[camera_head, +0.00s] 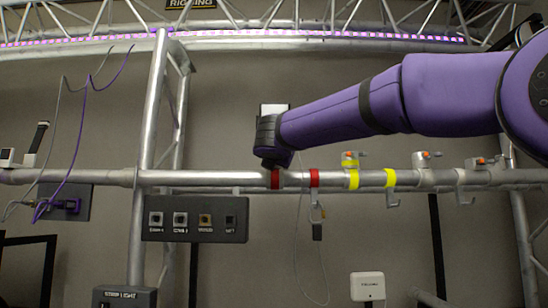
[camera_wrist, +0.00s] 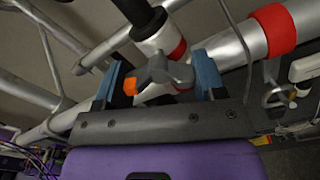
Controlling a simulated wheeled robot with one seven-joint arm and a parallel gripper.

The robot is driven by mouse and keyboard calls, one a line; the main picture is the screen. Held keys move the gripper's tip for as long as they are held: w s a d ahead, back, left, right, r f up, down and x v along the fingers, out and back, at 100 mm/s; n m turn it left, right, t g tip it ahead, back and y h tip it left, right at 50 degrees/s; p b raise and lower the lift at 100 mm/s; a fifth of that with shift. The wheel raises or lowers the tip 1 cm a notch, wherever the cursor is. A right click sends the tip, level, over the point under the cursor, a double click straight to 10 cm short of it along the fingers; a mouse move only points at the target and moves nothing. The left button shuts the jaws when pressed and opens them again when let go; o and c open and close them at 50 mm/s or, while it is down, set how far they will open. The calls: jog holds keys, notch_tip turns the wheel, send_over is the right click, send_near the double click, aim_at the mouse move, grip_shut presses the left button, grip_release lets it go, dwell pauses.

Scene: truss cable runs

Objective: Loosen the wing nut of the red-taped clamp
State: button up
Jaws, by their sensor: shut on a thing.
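The wing nut (camera_wrist: 166,72), grey with an orange tip, sits between the two blue-grey fingers of my gripper (camera_wrist: 158,82) in the wrist view. My gripper is shut on it. Right behind the nut is a grey pipe end with a red tape band (camera_wrist: 179,50). In the head view my gripper (camera_head: 270,152) is at the horizontal pipe, just above a red tape band (camera_head: 275,179). The clamp body and the nut are hidden there behind my gripper. A second red band (camera_head: 314,178) is a little to the right.
Yellow-taped clamps (camera_head: 351,160) and further clamps (camera_head: 422,160) sit along the pipe to the right. A labelled panel (camera_head: 195,219) hangs below the pipe. A purple cable (camera_head: 83,120) hangs at the left. In the wrist view a hook (camera_wrist: 275,90) is close at the right.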

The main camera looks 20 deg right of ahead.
jog(key=shift+f+n, duration=0.15)
jog(key=shift+n, duration=0.95)
jog(key=o, duration=0.9)
jog(key=v, duration=1)
jog(key=shift+s+a, duration=0.1)
jog(key=shift+s, duration=0.3)
